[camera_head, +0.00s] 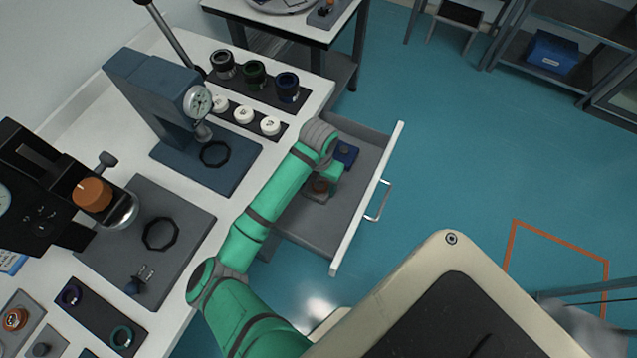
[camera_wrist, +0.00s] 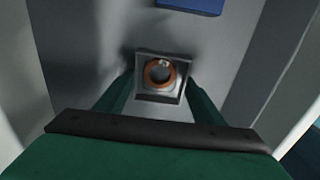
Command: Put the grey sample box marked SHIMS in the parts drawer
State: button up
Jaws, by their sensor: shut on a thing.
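The parts drawer (camera_head: 352,213) is pulled out from the table, with its grey floor open to view. A small grey box (camera_wrist: 147,94) with an orange-brown ring on top sits between the two green fingers of my gripper (camera_wrist: 160,85) in the wrist view. My gripper is shut on it. In the head view the grey box (camera_head: 318,197) is inside the drawer's outline, partly hidden by my gripper (camera_head: 323,182). I cannot tell whether it touches the drawer floor. No SHIMS lettering is legible.
A blue box (camera_head: 347,154) lies in the drawer near its far end, and also shows in the wrist view (camera_wrist: 190,4). The drawer's front panel (camera_head: 368,198) and handle (camera_head: 379,203) face right. A dial gauge stand (camera_head: 150,85) stands on the table. The drawer's near part is clear.

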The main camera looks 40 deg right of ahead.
jog(key=o, duration=1.2)
jog(key=shift+f, duration=0.15)
jog(key=shift+o, duration=0.2)
notch_tip(320, 180, up, 12)
jog(key=shift+r, duration=0.2)
jog(key=shift+s, duration=0.1)
